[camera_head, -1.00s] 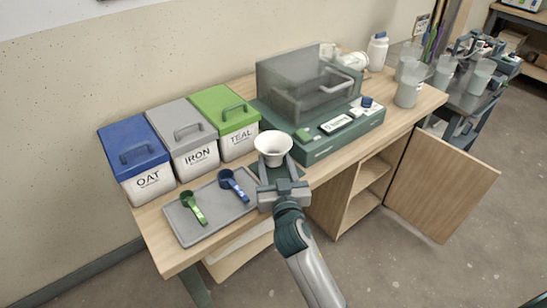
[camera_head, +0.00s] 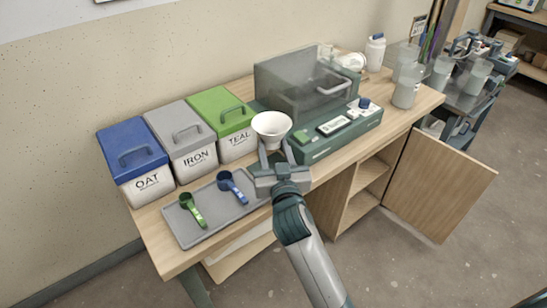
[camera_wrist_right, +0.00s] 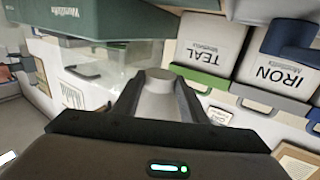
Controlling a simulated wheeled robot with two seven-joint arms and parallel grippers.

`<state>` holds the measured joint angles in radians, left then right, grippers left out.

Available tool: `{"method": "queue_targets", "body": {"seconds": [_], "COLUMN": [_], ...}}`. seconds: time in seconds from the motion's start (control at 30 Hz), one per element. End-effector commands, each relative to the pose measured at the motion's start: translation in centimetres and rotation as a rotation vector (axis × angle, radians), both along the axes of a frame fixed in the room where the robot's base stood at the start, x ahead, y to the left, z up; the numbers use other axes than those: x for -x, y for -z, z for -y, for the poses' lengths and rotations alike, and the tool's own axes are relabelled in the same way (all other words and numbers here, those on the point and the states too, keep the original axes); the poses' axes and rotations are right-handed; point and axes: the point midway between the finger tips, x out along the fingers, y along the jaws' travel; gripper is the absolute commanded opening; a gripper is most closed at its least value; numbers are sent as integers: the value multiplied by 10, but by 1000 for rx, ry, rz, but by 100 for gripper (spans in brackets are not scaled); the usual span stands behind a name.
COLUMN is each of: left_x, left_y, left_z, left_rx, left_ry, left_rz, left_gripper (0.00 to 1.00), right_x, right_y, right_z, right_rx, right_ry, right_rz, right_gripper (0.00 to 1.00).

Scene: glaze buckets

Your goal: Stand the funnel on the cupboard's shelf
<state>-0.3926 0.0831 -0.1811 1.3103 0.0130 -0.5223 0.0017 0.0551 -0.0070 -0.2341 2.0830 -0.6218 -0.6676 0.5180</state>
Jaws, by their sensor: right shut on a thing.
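In the right wrist view the pale funnel (camera_wrist_right: 158,96) shows between the two dark fingers (camera_wrist_right: 158,105). The cupboard (camera_head: 345,200) is under the right part of the bench, open at the front. Its shelf (camera_head: 371,171) shows inside, and its wooden door (camera_head: 440,187) stands swung out to the right. My left gripper is out of view.
A grey tray (camera_head: 212,232) with a green and a blue scoop lies left of my gripper. Lidded OAT (camera_head: 152,184), IRON (camera_head: 196,165) and TEAL (camera_head: 236,146) buckets stand behind. The green-based machine (camera_head: 340,137) is right of the funnel. Clear beakers stand at the bench's right end.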

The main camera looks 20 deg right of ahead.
Motion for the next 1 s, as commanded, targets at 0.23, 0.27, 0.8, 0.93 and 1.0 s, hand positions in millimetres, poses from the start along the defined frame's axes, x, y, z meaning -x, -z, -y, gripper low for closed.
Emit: {"method": "queue_targets", "body": {"seconds": [0.23, 0.27, 0.8, 0.93, 1.0], "left_x": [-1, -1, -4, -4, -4], "left_y": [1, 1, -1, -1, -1], "left_z": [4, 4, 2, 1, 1], "left_rx": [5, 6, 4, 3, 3], "left_ry": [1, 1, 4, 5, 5], "left_rz": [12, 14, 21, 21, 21], "left_gripper": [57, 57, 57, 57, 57], "right_x": [0, 0, 0, 0, 0], "right_y": [-35, -36, -40, -40, -40], "right_z": [0, 0, 0, 0, 0], "right_rx": [-2, -2, -1, -1, -1], "right_ry": [0, 0, -1, -1, -1], "right_rz": [3, 2, 1, 0, 0], "right_gripper": [16, 16, 16, 16, 16]}}
